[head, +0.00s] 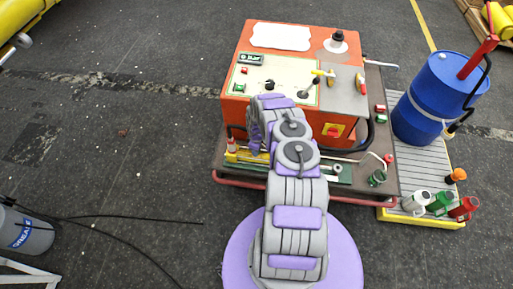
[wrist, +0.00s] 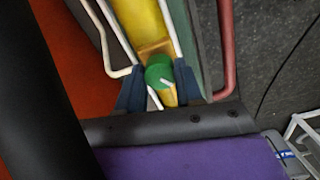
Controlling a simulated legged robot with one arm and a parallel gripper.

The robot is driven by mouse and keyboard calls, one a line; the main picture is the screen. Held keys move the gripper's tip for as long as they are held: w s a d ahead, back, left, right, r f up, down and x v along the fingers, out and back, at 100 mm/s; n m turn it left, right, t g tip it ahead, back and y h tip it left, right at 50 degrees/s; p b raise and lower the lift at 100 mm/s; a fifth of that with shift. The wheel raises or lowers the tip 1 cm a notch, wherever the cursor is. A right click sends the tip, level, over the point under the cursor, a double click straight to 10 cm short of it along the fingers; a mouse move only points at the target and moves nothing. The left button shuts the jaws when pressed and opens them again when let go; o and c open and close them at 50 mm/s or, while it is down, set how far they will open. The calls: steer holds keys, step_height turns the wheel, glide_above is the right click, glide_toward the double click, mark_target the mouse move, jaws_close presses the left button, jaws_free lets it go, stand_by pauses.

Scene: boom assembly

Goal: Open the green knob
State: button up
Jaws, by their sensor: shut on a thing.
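The green knob (wrist: 160,71) is round, with a pale line across its face. It sits beside a brass-yellow fitting in the middle of the wrist view. My gripper (wrist: 158,82) has its two dark blue fingers on either side of the knob and is shut on it. The exact contact is partly hidden by the fingers. In the head view my purple and grey arm reaches to the left front of the orange machine, and it hides the knob and the gripper.
The orange machine (head: 239,95) stands on a dark base with a red rail (head: 240,182) along its front. A blue drum (head: 427,97) and several small bottles stand on a pallet at right. A grey bucket (head: 25,235) is at far left. Dark floor is open on the left.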

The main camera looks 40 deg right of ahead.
steer(key=shift+n, duration=0.6)
steer(key=o, duration=1)
steer(key=shift+d, duration=0.1)
steer(key=shift+o, duration=0.2)
step_height(320, 180, up, 17)
steer(key=p, duration=0.4)
